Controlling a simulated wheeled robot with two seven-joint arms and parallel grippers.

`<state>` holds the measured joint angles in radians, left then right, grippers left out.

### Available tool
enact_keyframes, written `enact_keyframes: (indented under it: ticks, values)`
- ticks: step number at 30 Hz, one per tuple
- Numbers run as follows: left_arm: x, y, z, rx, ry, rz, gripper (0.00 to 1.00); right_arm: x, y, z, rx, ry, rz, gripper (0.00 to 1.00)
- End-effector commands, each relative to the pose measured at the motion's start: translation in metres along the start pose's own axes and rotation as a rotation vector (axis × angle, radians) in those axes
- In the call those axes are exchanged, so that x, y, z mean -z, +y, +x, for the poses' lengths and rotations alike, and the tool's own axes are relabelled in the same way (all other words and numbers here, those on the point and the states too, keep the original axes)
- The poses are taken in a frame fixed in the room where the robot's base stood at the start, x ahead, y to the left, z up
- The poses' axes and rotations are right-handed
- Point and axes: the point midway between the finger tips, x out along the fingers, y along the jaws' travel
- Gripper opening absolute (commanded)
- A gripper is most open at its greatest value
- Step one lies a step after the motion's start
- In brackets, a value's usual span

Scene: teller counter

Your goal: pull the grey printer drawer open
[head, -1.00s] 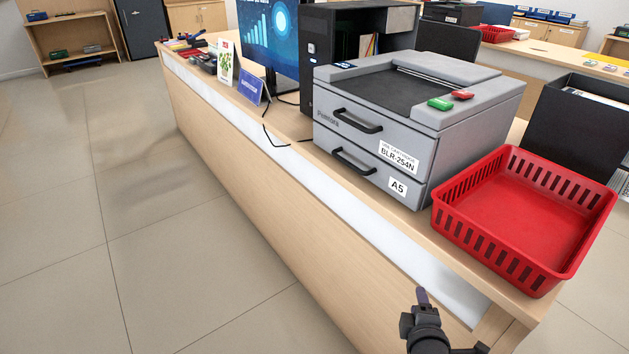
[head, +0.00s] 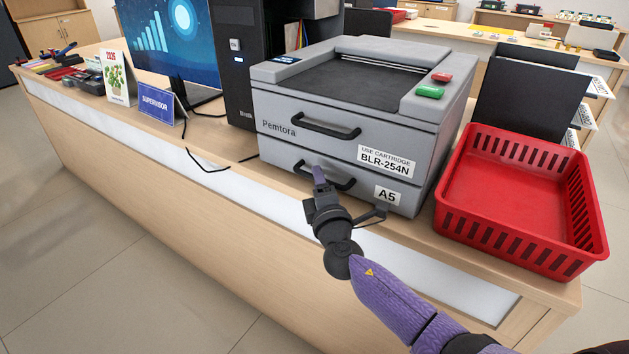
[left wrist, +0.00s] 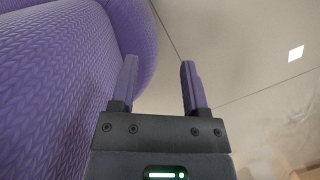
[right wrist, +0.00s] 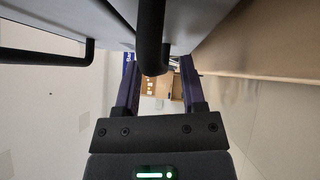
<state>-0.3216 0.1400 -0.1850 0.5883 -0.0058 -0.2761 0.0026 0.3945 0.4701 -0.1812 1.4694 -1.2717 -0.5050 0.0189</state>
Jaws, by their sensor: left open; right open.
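The grey printer (head: 290,110) stands on the counter with two front drawers, both flush with its body. The upper drawer has a black handle (head: 325,126); the lower one, marked A5, has a black handle (head: 345,184). My right gripper (head: 318,176) is open at the left part of the lower handle. In the right wrist view a black handle bar (right wrist: 152,40) shows between the fingers (right wrist: 157,75); whether they touch it I cannot tell. Another handle (right wrist: 45,56) is at the left there. My left gripper (left wrist: 160,78) is open and empty, outside the head view.
A red basket (head: 500,195) stands right of the printer on the counter (head: 545,292). A computer tower (head: 234,75), monitor (head: 165,40) and blue supervisor sign (head: 158,106) stand left of it. A black cable (head: 205,165) hangs at the counter's front. The floor in front is clear.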

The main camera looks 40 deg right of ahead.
Motion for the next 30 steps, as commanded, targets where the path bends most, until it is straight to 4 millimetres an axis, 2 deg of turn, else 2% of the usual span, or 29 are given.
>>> enact_keyframes:
  ticks: [4, 12, 14, 20, 30]
  values:
    - [0.001, -0.001, 0.005, 0.001, -0.001, 0.001, 0.59, 0.000, -0.001, 0.014, 0.001, 0.000, -0.001, 0.52]
    - [0.009, -0.005, 0.005, 0.007, 0.014, 0.001, 0.59, 0.000, 0.000, 0.016, 0.001, 0.001, 0.000, 0.52]
    - [0.011, -0.005, 0.005, 0.008, 0.017, 0.001, 0.59, 0.000, 0.000, 0.016, 0.001, 0.001, 0.001, 0.42]
    - [0.011, -0.006, 0.005, 0.009, 0.017, 0.001, 0.59, 0.000, 0.000, 0.016, 0.001, 0.001, 0.001, 0.00]
    - [0.004, -0.004, 0.004, 0.007, 0.006, 0.002, 0.59, 0.000, -0.001, 0.016, 0.002, 0.001, 0.001, 0.00]
